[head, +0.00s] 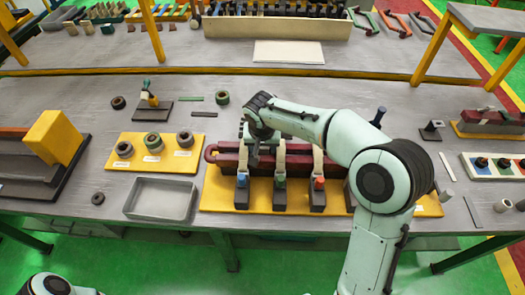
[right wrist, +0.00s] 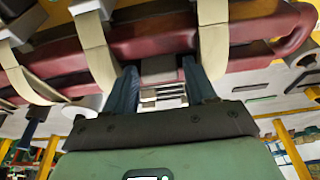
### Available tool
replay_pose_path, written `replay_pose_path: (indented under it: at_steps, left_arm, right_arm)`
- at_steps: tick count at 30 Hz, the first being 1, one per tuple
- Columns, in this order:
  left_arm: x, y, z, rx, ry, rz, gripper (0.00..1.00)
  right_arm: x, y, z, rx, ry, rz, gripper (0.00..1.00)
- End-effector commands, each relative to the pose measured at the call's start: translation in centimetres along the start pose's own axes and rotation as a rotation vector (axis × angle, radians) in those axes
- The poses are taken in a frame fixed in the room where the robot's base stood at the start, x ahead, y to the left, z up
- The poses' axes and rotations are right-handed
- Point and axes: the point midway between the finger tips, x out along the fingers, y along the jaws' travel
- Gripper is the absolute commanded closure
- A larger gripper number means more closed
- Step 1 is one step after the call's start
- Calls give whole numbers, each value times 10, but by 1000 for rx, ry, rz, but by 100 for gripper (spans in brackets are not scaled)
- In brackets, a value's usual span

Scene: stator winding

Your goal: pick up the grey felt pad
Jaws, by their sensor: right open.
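A small grey piece (right wrist: 160,68), which looks like the felt pad, lies against the dark red bar (right wrist: 250,38) in the right wrist view. It shows between the fingertips of my right gripper (right wrist: 162,82), which is open with a finger on either side. I cannot tell whether the fingers touch it. In the head view my right gripper (head: 252,152) is over the left part of the red bar (head: 226,160), on a yellow base (head: 215,195). The pad cannot be made out there. My left gripper is out of view.
Cream straps cross the red bar close to both sides of the fingers. A grey tray (head: 134,212) and a yellow board (head: 122,166) with several rings stand to the left. A white switch panel (head: 476,175) is at the right. The table behind the bar is mostly clear.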

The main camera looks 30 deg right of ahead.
Motion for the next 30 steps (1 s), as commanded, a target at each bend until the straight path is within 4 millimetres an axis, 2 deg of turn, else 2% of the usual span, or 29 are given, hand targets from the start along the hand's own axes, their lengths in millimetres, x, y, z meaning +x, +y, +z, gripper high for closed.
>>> replay_pose_path:
  at_steps: [1,5,14,20,26,30]
  left_arm:
    - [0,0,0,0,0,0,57]
    - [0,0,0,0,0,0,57]
    - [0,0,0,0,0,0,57]
    - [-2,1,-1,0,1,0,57]
    - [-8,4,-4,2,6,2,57]
    - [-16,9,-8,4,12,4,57]
  right_arm:
    - [0,0,0,0,0,0,45]
    - [0,0,0,0,0,0,87]
    - [-1,0,0,0,1,0,87]
    - [-13,0,-4,1,3,-1,87]
    - [-48,-1,-14,1,6,-4,87]
    - [-88,-1,-26,1,7,-6,87]
